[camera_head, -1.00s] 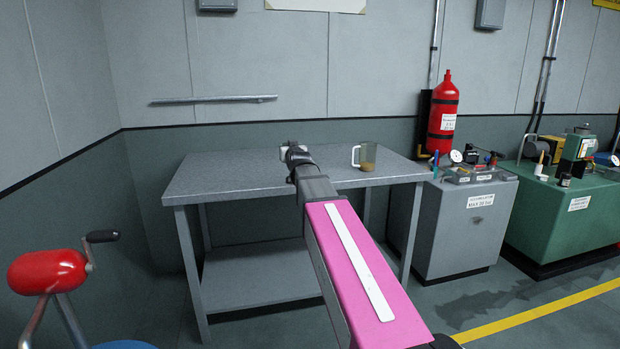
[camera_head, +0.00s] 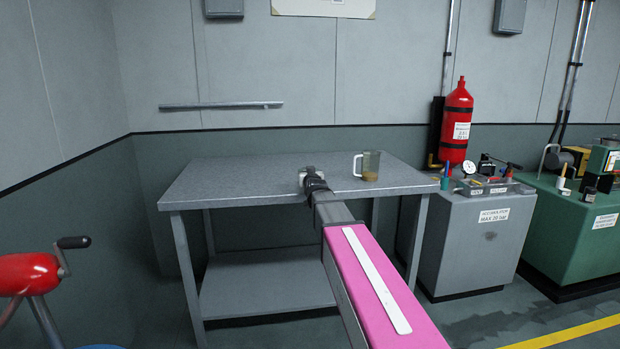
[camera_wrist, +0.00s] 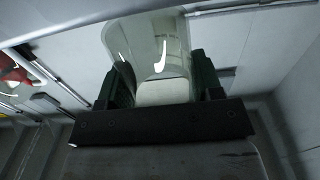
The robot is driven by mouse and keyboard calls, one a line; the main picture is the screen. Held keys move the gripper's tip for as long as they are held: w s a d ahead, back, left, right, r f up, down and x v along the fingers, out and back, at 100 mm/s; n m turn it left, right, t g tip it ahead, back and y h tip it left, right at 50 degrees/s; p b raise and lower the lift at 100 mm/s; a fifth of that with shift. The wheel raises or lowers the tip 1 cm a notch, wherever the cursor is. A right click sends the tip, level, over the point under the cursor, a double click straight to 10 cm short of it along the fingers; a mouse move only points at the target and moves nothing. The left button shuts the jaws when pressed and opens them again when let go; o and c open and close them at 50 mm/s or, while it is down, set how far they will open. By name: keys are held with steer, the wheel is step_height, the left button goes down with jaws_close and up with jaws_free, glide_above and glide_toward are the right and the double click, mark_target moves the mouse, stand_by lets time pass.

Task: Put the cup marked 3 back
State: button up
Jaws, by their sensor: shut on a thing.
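My gripper (camera_head: 312,180) is at the middle of the grey table (camera_head: 250,180), toward its front half. It is shut on a clear cup (camera_wrist: 140,40), which stands out between the dark fingers in the wrist view. In the head view my wrist hides most of this held cup, and only a small pale part shows. No number can be read on it. A second clear cup (camera_head: 368,166) with a handle and something brown at its bottom stands upright on the table, to the right of my gripper and apart from it.
The tabletop left of my gripper is bare. A lower shelf (camera_head: 265,285) is empty. A grey console (camera_head: 470,245) stands right of the table, below a red extinguisher (camera_head: 457,122). A metal rail (camera_head: 220,105) is on the wall. A red drum with a crank (camera_head: 30,273) is at left.

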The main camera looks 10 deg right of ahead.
steer(key=shift+f, duration=0.6)
steer(key=shift+f, duration=0.2)
steer(key=o, duration=1)
steer(key=shift+c, duration=0.2)
steer(key=shift+s, duration=1.2)
steer(key=s, duration=0.8)
steer(key=shift+s+a+f, duration=0.2)
steer(key=shift+a+f, duration=0.15)
steer(key=shift+a, duration=0.05)
